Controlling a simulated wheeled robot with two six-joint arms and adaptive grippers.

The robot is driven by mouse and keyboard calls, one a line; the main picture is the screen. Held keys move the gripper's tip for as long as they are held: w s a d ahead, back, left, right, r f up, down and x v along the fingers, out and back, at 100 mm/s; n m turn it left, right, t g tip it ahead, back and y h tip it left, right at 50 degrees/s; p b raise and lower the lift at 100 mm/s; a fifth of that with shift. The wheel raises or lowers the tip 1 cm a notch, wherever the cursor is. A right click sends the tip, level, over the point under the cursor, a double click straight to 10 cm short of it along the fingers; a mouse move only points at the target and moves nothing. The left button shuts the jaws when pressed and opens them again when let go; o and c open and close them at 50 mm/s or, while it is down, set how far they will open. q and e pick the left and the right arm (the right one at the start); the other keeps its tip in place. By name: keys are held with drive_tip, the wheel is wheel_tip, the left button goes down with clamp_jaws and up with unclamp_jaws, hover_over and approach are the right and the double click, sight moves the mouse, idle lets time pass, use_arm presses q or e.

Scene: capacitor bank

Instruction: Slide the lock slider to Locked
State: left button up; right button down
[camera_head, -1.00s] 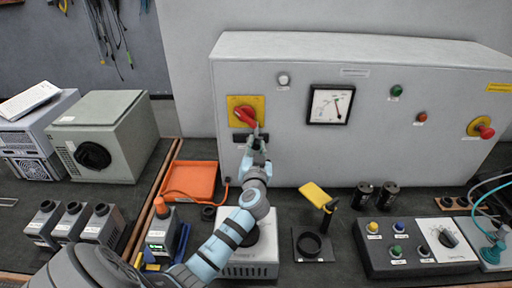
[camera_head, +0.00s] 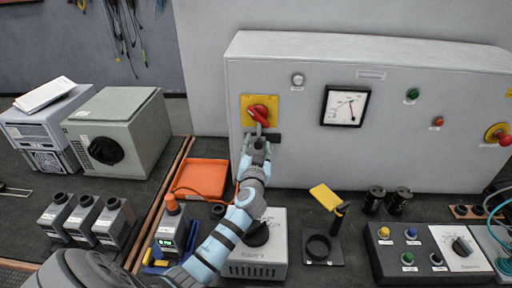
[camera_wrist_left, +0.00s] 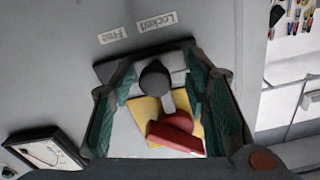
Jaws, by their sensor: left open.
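The lock slider is a dark track (camera_head: 274,137) on the cabinet front, under a red rotary handle (camera_head: 259,114) on a yellow plate. In the left wrist view its round dark knob (camera_wrist_left: 155,79) stands between my open fingers, with a gap on both sides. The labels Free (camera_wrist_left: 113,36) and Locked (camera_wrist_left: 154,22) sit beside the track there, Locked on the right. My left gripper (camera_head: 257,143) is at the slider and hides the track's left part in the head view. I cannot tell the knob's exact place along the track. My right gripper is not in view.
The grey cabinet (camera_head: 300,165) also bears a meter (camera_head: 345,106) and lamps. The red handle lies close to the fingers.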

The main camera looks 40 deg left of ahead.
use_arm(q)
drive_tip(key=v, duration=1.2)
drive_tip(key=shift+s+a, duration=0.1)
